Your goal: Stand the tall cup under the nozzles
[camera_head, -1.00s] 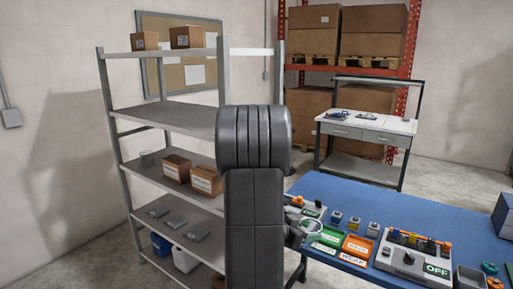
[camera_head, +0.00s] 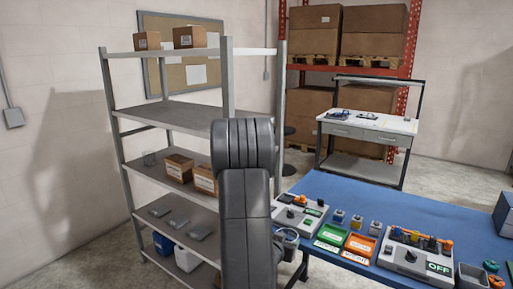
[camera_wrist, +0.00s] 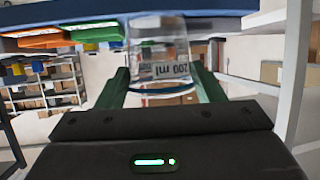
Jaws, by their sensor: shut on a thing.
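My gripper (camera_wrist: 162,90) is shut on a clear cup (camera_wrist: 160,48) with a "200 ml" mark, seen between its two green fingers in the wrist view. The wrist view is upside down, with the blue table edge along its top. In the head view the cup (camera_head: 289,235) shows only in part beside my arm, near the table's left front edge. My arm hides most of the gripper there. I cannot make out the nozzles or tell whether this cup is the tall one.
The blue table (camera_head: 345,198) carries a grey device (camera_head: 299,214), a green tray (camera_head: 331,235), an orange tray (camera_head: 360,244) and a device marked OFF (camera_head: 415,259). Several small coloured-top containers stand behind the trays. A grey shelf (camera_head: 170,112) stands close on the left.

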